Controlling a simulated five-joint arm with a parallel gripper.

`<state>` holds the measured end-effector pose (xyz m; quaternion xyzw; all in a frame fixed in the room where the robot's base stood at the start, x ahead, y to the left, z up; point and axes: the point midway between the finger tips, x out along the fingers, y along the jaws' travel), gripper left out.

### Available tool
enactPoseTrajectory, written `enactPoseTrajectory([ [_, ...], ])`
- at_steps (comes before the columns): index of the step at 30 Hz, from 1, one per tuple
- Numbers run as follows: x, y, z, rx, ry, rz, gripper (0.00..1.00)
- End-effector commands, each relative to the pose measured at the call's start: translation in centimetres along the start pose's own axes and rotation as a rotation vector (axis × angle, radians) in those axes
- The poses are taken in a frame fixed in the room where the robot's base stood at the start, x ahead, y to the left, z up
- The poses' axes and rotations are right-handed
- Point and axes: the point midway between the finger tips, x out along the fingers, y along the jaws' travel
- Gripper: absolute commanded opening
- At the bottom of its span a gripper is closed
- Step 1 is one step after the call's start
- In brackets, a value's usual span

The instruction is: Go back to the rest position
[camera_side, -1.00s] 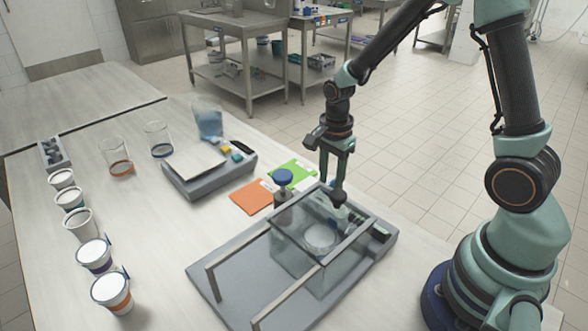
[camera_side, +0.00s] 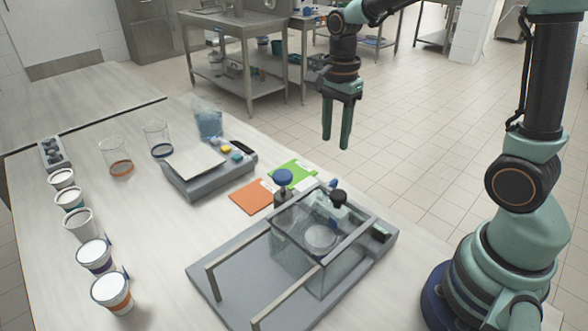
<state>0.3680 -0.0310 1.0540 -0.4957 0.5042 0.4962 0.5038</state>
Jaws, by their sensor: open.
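My gripper (camera_side: 337,140) hangs fingers down, high up and behind the glass box in the picture. Its two green fingers are apart with nothing between them. The clear glass box (camera_side: 300,262) stands on a grey base (camera_side: 225,282) with two rails at the front. A black knob (camera_side: 338,197) shows at the box's back right edge, below my gripper and apart from it. A round white disc (camera_side: 320,238) shows inside the box.
A dark-blue-capped bottle (camera_side: 283,178) stands behind the box, by orange (camera_side: 251,197) and green (camera_side: 297,170) cards. A scale (camera_side: 208,178), beakers (camera_side: 116,158) and several cups (camera_side: 111,292) stand to the left. The air around my gripper is clear.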

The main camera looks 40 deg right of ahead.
Motion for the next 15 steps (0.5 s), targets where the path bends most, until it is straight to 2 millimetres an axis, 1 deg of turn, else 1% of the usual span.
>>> enactPoseTrajectory([
  [5,0.0,0.0,0.0,-0.002,0.0,-0.001,0.45],
  [8,-0.5,0.2,0.1,-0.042,0.001,-0.017,0.45],
  [11,-1.6,0.8,0.4,-0.167,0.009,-0.06,0.45],
  [14,-3.3,1.9,0.9,-0.373,0.03,-0.124,0.45],
  [15,-4.0,2.4,1.1,-0.468,0.044,-0.154,0.45],
])
